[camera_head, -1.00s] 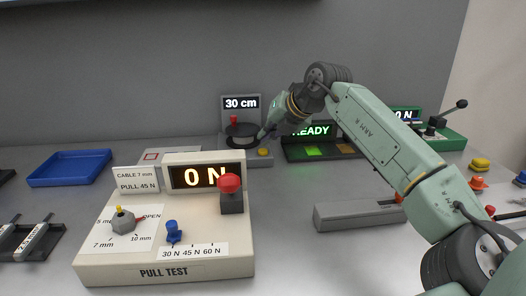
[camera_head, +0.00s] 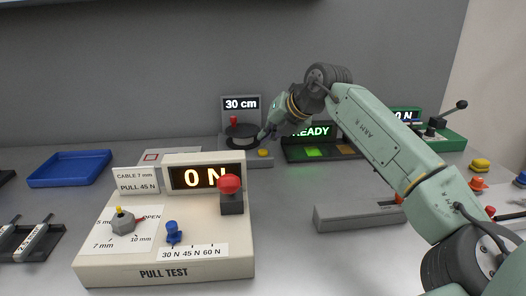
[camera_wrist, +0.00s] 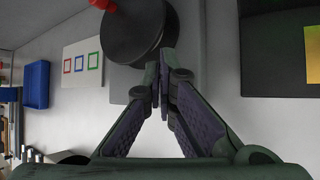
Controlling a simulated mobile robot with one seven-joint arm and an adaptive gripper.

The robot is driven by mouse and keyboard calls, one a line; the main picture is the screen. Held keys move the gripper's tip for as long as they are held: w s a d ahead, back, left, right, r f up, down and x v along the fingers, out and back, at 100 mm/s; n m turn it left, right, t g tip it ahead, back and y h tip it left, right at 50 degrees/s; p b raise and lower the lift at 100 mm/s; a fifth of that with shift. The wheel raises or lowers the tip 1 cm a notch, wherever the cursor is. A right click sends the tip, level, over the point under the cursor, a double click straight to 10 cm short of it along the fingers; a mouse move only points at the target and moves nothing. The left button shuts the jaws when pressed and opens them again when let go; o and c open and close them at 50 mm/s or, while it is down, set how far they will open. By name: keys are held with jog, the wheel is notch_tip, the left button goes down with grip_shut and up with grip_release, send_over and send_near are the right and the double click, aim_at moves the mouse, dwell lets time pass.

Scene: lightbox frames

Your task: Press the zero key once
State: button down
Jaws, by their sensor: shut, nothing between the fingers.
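The measuring device at the back has a display (camera_head: 240,103) reading "30 cm", a black round reel (camera_head: 242,130) with a red knob (camera_head: 233,120), and a yellow key (camera_head: 263,153) on its grey base. No label is readable on this key, so I cannot tell that it is the zero key. My gripper (camera_head: 262,138) points down-left just above and behind the yellow key, beside the reel. In the wrist view my gripper (camera_wrist: 166,52) is shut and empty, its tips close to the reel's edge (camera_wrist: 140,35). The yellow key does not show there; contact cannot be told.
The pull test box (camera_head: 165,271) with its red button (camera_head: 230,184) stands in front at left. A blue tray (camera_head: 70,168) lies far left. The device with a "READY" display (camera_head: 311,131) is right of the reel. A grey block (camera_head: 355,216) lies at front right.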

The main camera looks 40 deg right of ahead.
aim_at(266, 150)
jog(key=shift+f+b, duration=0.3)
jog(key=shift+f, duration=0.15)
jog(key=shift+f+b, duration=0.4)
jog(key=shift+f, duration=0.15)
dwell(0.5)
jog(key=shift+r, duration=0.2)
jog(key=shift+r+p, duration=0.7)
jog(key=shift+r, duration=0.1)
jog(key=shift+r+p, duration=1.75)
jog(key=shift+r, duration=0.75)
